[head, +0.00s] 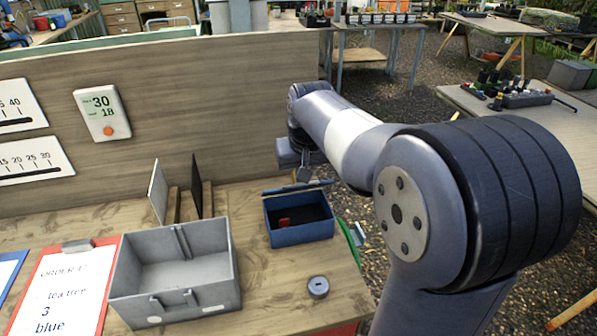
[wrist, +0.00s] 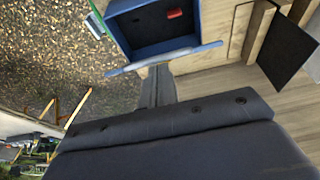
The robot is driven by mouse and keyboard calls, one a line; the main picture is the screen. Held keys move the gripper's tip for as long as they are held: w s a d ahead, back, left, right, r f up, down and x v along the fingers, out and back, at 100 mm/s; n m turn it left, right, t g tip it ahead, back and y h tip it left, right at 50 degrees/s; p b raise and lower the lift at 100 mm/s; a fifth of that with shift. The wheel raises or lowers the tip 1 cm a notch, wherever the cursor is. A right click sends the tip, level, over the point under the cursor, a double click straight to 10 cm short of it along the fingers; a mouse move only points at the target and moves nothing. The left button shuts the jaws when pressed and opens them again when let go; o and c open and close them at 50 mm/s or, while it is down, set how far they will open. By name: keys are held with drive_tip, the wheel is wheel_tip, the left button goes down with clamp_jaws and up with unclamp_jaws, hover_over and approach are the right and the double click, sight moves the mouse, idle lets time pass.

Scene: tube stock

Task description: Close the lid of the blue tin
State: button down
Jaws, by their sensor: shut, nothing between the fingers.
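The blue tin (head: 302,234) stands on the workbench, near its right end. Its lid (head: 296,189) is open, raised at the tin's far side and seen nearly edge-on. A small red piece (head: 284,222) lies inside. In the wrist view the tin (wrist: 196,30) is at the top, with the lid (wrist: 165,58) crossing below its opening as a thin blue strip. My gripper (head: 303,174) is shut and empty, just behind the lid. In the wrist view its fingertips (wrist: 157,74) reach the lid's edge; I cannot tell whether they touch it.
A grey open box (head: 175,267) stands left of the tin. A small round grey piece (head: 318,287) lies in front of the tin. Upright white (head: 158,192) and black (head: 196,187) panels stand behind the grey box. A wooden back panel (head: 230,100) borders the bench.

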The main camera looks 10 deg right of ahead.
drive_tip(key=s+f+t+b, duration=0.7)
drive_tip(key=f+b, duration=0.5)
drive_tip(key=b, duration=1.2)
drive_tip(key=shift+s+t, duration=0.3)
drive_tip(key=shift+t, duration=0.2)
drive_tip(key=shift+f, duration=0.2)
